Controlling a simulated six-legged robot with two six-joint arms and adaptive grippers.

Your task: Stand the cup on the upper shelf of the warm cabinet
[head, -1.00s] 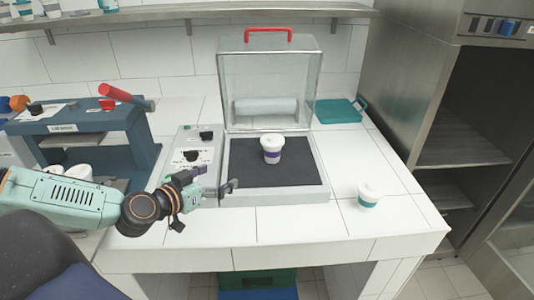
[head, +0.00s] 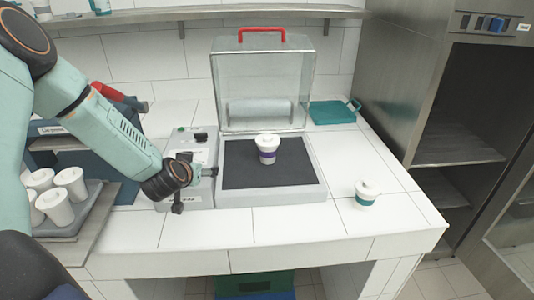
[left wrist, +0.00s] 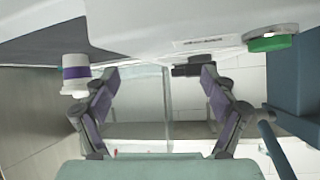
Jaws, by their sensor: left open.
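A white lidded cup with a purple band (head: 268,150) stands upright on the black pad (head: 240,172) of the filler, under a raised clear lid (head: 262,85). A second lidded cup with a teal band (head: 366,194) stands on the white counter at right. My left gripper (head: 208,172) is at the filler's control box, left of the purple-banded cup and apart from it. In the left wrist view its jaws (left wrist: 158,85) are open and empty, with the purple-banded cup (left wrist: 75,74) beyond them at left. The cabinet's upper shelf (head: 458,150) is at right and looks bare. My right gripper is out of view.
A control box (head: 188,150) with knobs adjoins the pad. Several white cups (head: 66,185) stand on a tray at left. A wall shelf (head: 200,14) runs along the back.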

